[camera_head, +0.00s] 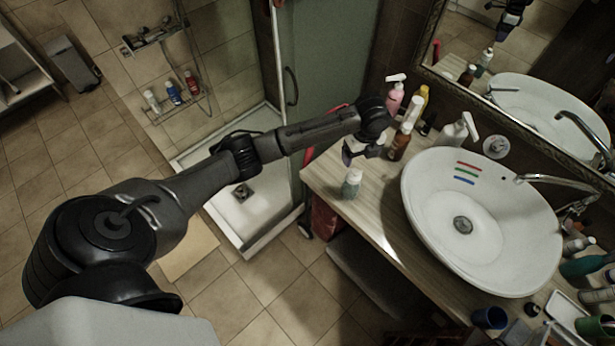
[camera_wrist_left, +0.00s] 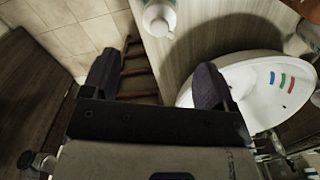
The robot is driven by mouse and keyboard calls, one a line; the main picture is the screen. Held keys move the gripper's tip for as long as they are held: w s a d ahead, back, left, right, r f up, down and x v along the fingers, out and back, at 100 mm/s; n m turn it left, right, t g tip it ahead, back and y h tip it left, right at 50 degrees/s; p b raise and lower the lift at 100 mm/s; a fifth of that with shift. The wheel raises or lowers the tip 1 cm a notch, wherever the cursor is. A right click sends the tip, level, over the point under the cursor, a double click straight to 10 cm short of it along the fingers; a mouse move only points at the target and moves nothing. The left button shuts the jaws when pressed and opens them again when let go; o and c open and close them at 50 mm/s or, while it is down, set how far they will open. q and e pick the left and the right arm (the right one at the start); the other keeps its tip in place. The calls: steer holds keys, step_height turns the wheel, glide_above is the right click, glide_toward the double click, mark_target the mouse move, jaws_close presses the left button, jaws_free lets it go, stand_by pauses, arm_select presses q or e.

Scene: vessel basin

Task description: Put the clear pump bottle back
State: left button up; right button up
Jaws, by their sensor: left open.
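A clear pump bottle with a white pump head (camera_head: 457,132) stands on the counter behind the white basin, by the mirror. A small pale-green bottle with a whitish top (camera_head: 352,183) stands at the counter's front edge. A bottle with a pale round top (camera_wrist_left: 158,18) shows at the top of the left wrist view, beyond the fingers. My left gripper (camera_head: 362,156) is open and empty over the left part of the counter, close to the small bottle. In the left wrist view its fingers (camera_wrist_left: 157,68) are spread apart with nothing between them. My right gripper is not in view.
Pink (camera_head: 394,98), yellow (camera_head: 423,93) and brown (camera_head: 399,142) bottles crowd the back left of the counter (camera_head: 335,165). The white basin (camera_head: 430,220) fills the middle, with a faucet (camera_head: 545,180) at right. A glass shower panel (camera_head: 320,70) stands left of the counter.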

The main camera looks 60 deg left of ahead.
arm_select(q)
steer(key=s+d+f+n+t+h, duration=0.1)
steer(key=s+d+f+n, duration=0.35)
steer(key=s+d, duration=0.3)
steer(key=s+d+f+n+t, duration=0.1)
steer(key=s+d+f+n, duration=0.2)
steer(key=s+d+f, duration=0.45)
steer(key=s+a+r+n, duration=0.1)
steer(key=s+r+n, duration=0.1)
steer(key=s+n, duration=0.3)
steer(key=s+a+r+n+t, duration=0.1)
steer(key=s+r+n, duration=0.2)
steer(key=s, duration=1)
steer(key=n, duration=0.3)
steer(key=shift+s+a+t+y, duration=0.15)
steer(key=shift+a+t+y, duration=0.15)
steer(key=shift+a+y, duration=0.1)
steer(key=shift+d+r, duration=0.1)
step_height(320, 180, up, 6)
steer(key=p, duration=0.6)
steer(key=shift+r, duration=0.15)
